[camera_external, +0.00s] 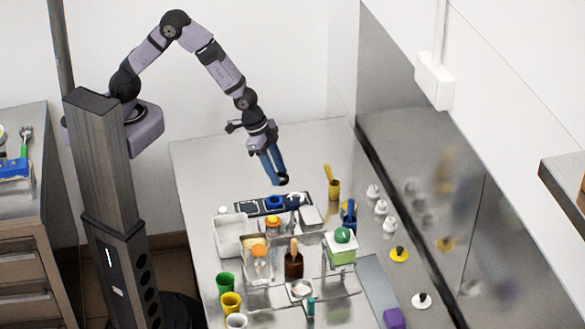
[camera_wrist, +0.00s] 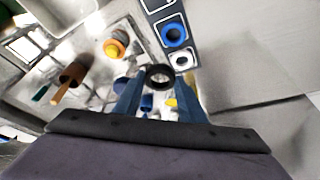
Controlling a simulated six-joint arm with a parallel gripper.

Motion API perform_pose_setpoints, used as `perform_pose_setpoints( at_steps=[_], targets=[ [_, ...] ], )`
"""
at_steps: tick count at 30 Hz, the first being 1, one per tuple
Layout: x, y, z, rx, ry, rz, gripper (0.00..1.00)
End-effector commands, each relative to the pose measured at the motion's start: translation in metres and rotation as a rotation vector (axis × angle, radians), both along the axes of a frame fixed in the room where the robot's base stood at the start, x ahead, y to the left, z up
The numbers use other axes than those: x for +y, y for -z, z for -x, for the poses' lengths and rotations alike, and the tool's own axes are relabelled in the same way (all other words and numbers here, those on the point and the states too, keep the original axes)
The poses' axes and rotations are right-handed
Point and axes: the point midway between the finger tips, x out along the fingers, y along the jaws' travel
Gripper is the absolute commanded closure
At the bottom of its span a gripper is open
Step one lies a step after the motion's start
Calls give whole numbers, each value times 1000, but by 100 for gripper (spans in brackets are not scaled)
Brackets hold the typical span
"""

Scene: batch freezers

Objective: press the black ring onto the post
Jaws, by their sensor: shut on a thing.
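My gripper (camera_external: 279,176) points down above the back part of the steel counter, with its blue fingers shut on the black ring (camera_external: 283,182). In the wrist view the black ring (camera_wrist: 159,77) sits between the tips of my gripper (camera_wrist: 158,86), its hole facing the camera. A dark tray (camera_external: 250,209) lies below and holds a blue ring (camera_external: 275,201). The tray (camera_wrist: 157,22) also shows in the wrist view, with the blue ring (camera_wrist: 174,34) and a white ring (camera_wrist: 181,58). I cannot tell for certain which thing is the post.
A white bin (camera_external: 231,231), an orange-and-yellow piece (camera_external: 272,222), a brown pot (camera_external: 293,264) and a green-topped box (camera_external: 340,250) crowd the counter's middle. White bottles (camera_external: 381,207) stand at the right, near the wall. The back left of the counter is clear.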

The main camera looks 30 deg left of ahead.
Motion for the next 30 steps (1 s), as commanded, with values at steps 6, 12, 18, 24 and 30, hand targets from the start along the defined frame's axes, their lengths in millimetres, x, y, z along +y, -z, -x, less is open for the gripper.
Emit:
perform_pose_setpoints(
  at_steps=[6,12,18,24,30],
  targets=[
    [-21,2,64,1,144,-1,84],
    [-27,3,91,-1,201,2,84],
    [-32,1,96,-8,213,22,84],
    [-32,4,96,-7,212,22,84],
    [-32,12,96,-7,212,22,84]
  ],
)
